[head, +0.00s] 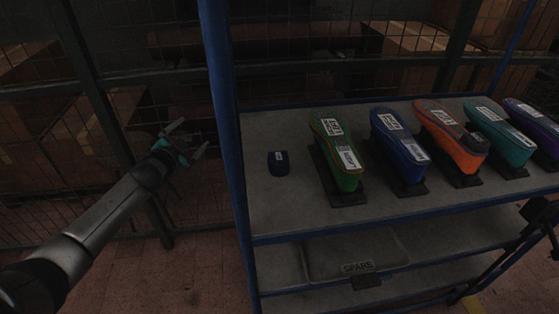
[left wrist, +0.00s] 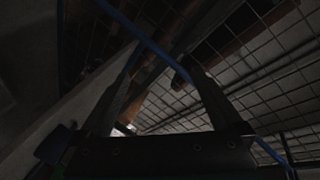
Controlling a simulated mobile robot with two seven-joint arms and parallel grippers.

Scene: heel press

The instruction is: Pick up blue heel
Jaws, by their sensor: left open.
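A small dark blue heel (head: 278,163) with a white label lies on the grey upper shelf (head: 285,215), near its left end. My left gripper (head: 193,136) is open and empty in the head view. It is outside the rack, left of the blue corner post, and apart from the heel. In the left wrist view its two dark fingers (left wrist: 158,90) are spread with nothing between them. The heel is not visible in that view.
A blue rack post (head: 222,110) stands between my left gripper and the heel. Right of the heel are a green shoe form (head: 334,150), a blue one (head: 398,148), an orange one (head: 448,140) and others. A SPARE tray (head: 320,260) sits below. Wire mesh is behind.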

